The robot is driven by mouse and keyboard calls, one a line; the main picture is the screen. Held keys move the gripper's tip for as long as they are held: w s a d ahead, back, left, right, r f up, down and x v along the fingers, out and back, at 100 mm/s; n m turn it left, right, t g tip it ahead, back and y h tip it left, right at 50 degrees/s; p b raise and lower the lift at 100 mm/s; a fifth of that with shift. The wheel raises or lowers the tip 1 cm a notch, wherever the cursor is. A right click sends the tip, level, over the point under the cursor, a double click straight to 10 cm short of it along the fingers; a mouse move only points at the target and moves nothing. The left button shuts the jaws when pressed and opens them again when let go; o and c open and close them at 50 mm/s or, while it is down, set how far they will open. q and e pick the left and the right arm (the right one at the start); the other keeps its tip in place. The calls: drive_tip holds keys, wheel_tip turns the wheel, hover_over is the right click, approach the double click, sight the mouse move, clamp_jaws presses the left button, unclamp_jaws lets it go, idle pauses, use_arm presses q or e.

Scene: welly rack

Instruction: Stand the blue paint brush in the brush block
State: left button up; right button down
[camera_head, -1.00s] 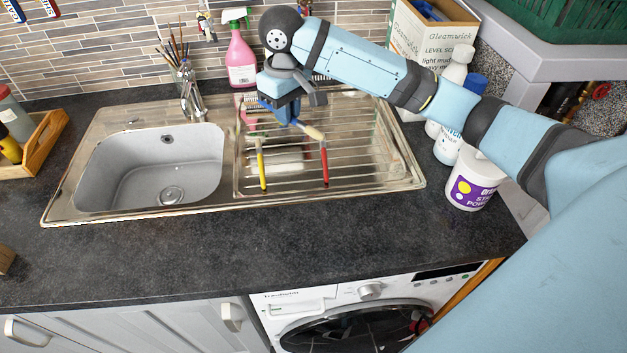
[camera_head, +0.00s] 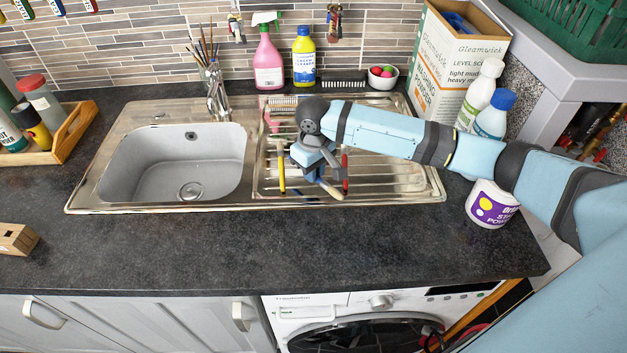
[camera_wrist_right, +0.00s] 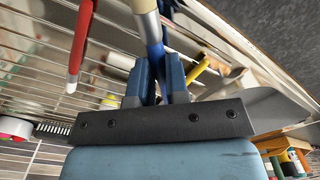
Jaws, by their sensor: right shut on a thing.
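My right gripper (camera_head: 318,168) is over the front part of the steel drainer, shut on the blue paint brush (camera_head: 330,190). The brush's pale end points towards the counter's front edge. In the right wrist view the blue handle (camera_wrist_right: 153,32) runs between the two fingers (camera_wrist_right: 156,75) of my right gripper. A wooden block with dark holes (camera_head: 16,239), which looks like the brush block, sits on the counter at the far left. My left gripper is not in view.
A yellow-handled brush (camera_head: 281,168) and a red-handled brush (camera_head: 345,172) are on the drainer (camera_head: 400,180) beside my gripper. The sink bowl (camera_head: 180,165) lies to the left. A white tub (camera_head: 490,204) stands at right. The dark front worktop (camera_head: 250,245) is clear.

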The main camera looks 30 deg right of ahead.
sight(314, 191)
drive_tip(key=shift+f, duration=1.9)
drive_tip(key=shift+f, duration=0.15)
drive_tip(key=shift+f+p, duration=0.15)
drive_tip(key=shift+p, duration=0.15)
drive_tip(key=c, duration=1.1)
unclamp_jaws()
wheel_tip(314, 191, up, 13)
drive_tip(key=shift+s+f+b, duration=0.1)
drive_tip(key=shift+f+b, duration=0.05)
drive_tip(key=shift+b, duration=0.3)
